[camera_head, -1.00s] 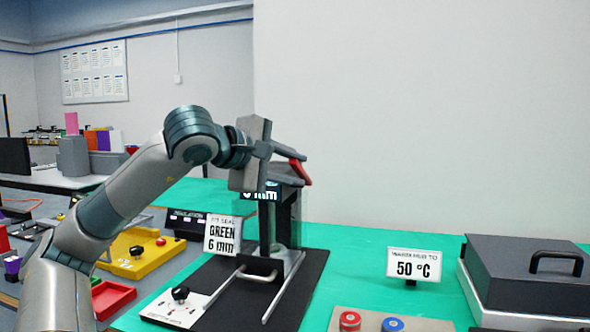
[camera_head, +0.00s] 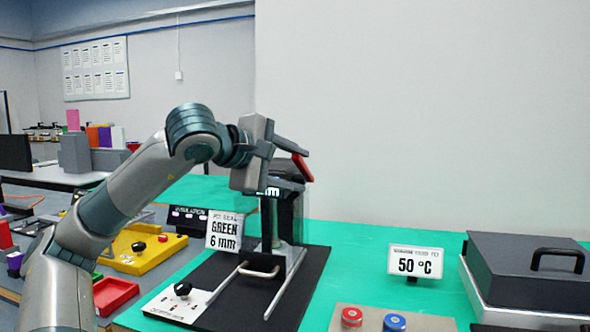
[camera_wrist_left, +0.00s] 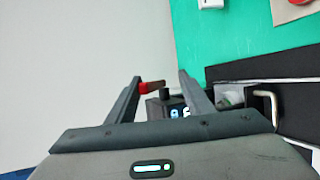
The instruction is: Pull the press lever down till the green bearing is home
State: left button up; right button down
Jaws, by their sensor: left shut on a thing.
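The press (camera_head: 289,215) stands on a dark base plate (camera_head: 225,280) on the green bench, with a small display (camera_head: 269,192) partly covered by my gripper. Its lever (camera_head: 302,168) has a red part beside my fingers; in the left wrist view the lever (camera_wrist_left: 150,88) lies between the fingertips. My left gripper (camera_head: 298,150) is at the top of the press, shut on the lever, and it also shows in the left wrist view (camera_wrist_left: 160,78). My right gripper is not in view.
A sign reading "GREEN 6 mm" (camera_head: 225,232) stands left of the press. A "50 °C" sign (camera_head: 415,262) and a dark lidded box (camera_head: 525,270) are at right. A panel with red and blue buttons (camera_head: 370,322) is in front. Bare green bench lies between.

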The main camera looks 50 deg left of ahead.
pick_arm(q)
jog(key=shift+d+f, duration=0.15)
jog(key=shift+f, duration=0.15)
jog(key=shift+s+r, duration=0.1)
jog(key=shift+s, duration=0.05)
jog(key=w+a+r+v, duration=0.1)
jog(key=r+v, duration=0.2)
jog(key=v, duration=1.6)
jog(key=shift+s+r+p, duration=0.2)
jog(key=shift+s+p, duration=0.2)
jog(key=shift+p, duration=0.05)
dwell(1.0)
dwell(0.7)
